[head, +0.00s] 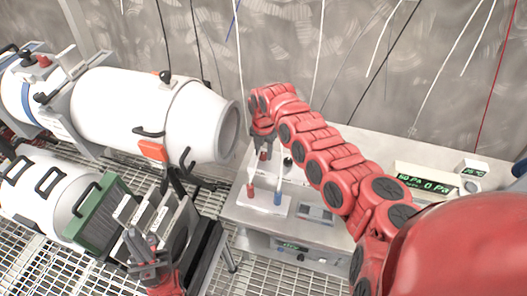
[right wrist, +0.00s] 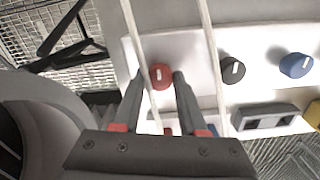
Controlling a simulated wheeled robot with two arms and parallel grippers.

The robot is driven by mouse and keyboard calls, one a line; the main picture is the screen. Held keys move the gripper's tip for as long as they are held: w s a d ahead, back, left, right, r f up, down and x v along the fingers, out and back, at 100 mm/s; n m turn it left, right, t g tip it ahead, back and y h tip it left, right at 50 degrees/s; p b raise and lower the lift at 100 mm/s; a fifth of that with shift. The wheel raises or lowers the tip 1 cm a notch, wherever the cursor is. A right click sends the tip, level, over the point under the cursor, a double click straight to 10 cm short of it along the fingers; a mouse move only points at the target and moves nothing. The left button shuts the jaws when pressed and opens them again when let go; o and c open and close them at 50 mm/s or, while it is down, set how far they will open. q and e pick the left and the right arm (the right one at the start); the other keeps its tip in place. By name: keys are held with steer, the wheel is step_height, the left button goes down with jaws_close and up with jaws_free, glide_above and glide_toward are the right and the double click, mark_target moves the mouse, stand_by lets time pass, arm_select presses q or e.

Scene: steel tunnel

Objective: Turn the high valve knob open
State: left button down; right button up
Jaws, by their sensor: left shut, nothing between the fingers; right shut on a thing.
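A red knob (right wrist: 160,75) with a pale mark on its face sits on a white panel in the right wrist view. The fingertips of my right gripper (right wrist: 160,82) are shut on its two sides. In the head view my right gripper (head: 262,132) reaches down over the bench, above a red knob (head: 263,155). I cannot tell which knob is the high valve by a label. My left gripper (head: 143,246) is shut and empty at the lower left, in front of a grey bracketed part.
A black knob (right wrist: 232,69) and a blue knob (right wrist: 296,63) stand right of the red one. Another red-topped knob (head: 250,190) and a blue one (head: 278,197) stand nearer on the bench. White cylinders (head: 150,105) fill the left. Thin cables hang down. Grating covers the floor.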

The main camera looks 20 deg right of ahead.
jaws_close()
steer(key=shift+m, duration=0.4)
steer(key=m, duration=0.2)
steer(key=shift+m, duration=0.4)
steer(key=m+p, duration=0.1)
steer(key=m, duration=0.4)
steer(key=shift+r+m, duration=0.1)
steer(key=shift+m, duration=0.2)
steer(key=m, duration=0.4)
steer(key=shift+s+p, duration=0.15)
steer(key=shift+p, duration=0.25)
steer(key=shift+m+p, duration=0.45)
steer(key=shift+m, duration=1.95)
